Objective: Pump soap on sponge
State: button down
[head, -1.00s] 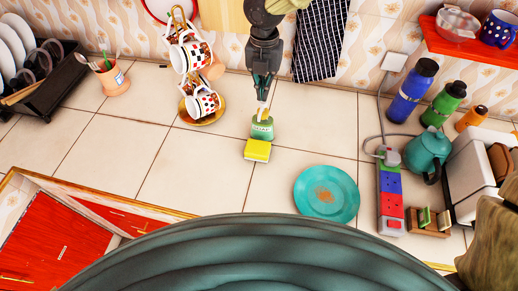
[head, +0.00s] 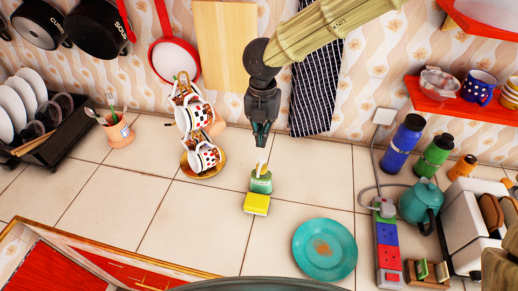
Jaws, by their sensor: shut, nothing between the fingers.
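A green soap dispenser (head: 261,184) with a pale pump spout (head: 262,167) stands upright on the tiled counter. A yellow sponge (head: 256,204) lies right in front of it, under the spout side; I cannot tell whether the two touch. My gripper (head: 261,143) points down and is shut and empty. It is above the dispenser, with a small gap between its fingertips and the pump top.
A teal plate (head: 324,249) lies to the right of the sponge. A mug tree (head: 196,135) stands to the left. A power strip (head: 388,248), a teapot (head: 421,203) and bottles (head: 403,144) fill the right side. The counter's front left is clear.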

aim_at(256, 204)
jog(key=k, duration=1.5)
